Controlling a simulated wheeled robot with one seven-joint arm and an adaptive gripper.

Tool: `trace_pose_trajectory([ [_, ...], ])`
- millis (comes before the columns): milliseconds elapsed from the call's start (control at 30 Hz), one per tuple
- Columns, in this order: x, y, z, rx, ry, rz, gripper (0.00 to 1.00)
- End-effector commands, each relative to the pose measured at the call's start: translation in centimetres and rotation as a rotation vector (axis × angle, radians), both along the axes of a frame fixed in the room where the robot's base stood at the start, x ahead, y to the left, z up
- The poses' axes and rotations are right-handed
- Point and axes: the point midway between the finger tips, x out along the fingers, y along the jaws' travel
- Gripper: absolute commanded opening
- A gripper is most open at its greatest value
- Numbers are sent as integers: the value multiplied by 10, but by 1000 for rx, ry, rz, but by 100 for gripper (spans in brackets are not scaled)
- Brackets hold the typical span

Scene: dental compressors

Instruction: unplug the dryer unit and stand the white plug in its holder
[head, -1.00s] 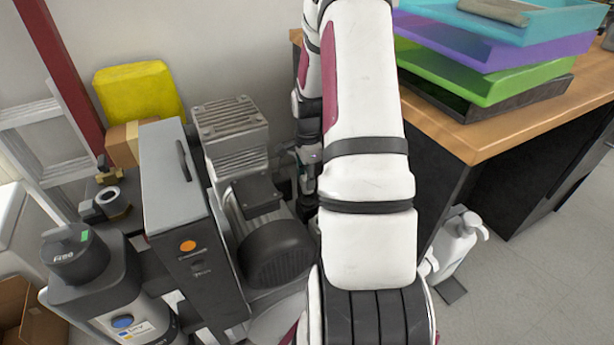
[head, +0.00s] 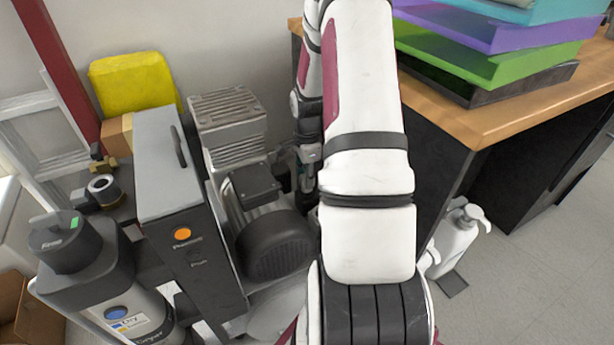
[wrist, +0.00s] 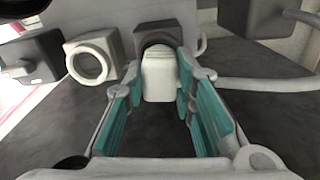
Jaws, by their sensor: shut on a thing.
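In the wrist view, the white plug (wrist: 158,76) is between the fingertips of my gripper (wrist: 160,88), which is shut on it. Just behind the plug is a dark round opening (wrist: 155,42); I cannot tell whether the plug sits in it or is just in front. To the left is an empty pale ring-shaped fitting (wrist: 91,61). I cannot tell which of the two is the holder. In the head view, the grey cylinder with a "Dry" label (head: 130,322) stands at the lower left.
A dark block-shaped plug (wrist: 38,58) sits left of the ring. Another dark fitting (wrist: 243,14) and a pale cable (wrist: 265,83) are on the right. In the head view, a compressor motor (head: 272,243), tall grey cabinet (head: 160,165) and wooden desk (head: 500,122) flank my arm.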

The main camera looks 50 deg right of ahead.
Motion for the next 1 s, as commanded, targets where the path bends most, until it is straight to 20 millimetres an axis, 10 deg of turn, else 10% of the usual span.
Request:
trace_pose_trajectory([
  [533, 0, 0, -18, 0, 0, 0, 0],
  [567, 0, 0, -18, 0, 0, 0, 27],
  [667, 0, 0, -17, 0, 0, 0, 48],
  [1000, 0, 0, -15, 0, 0, 0, 48],
])
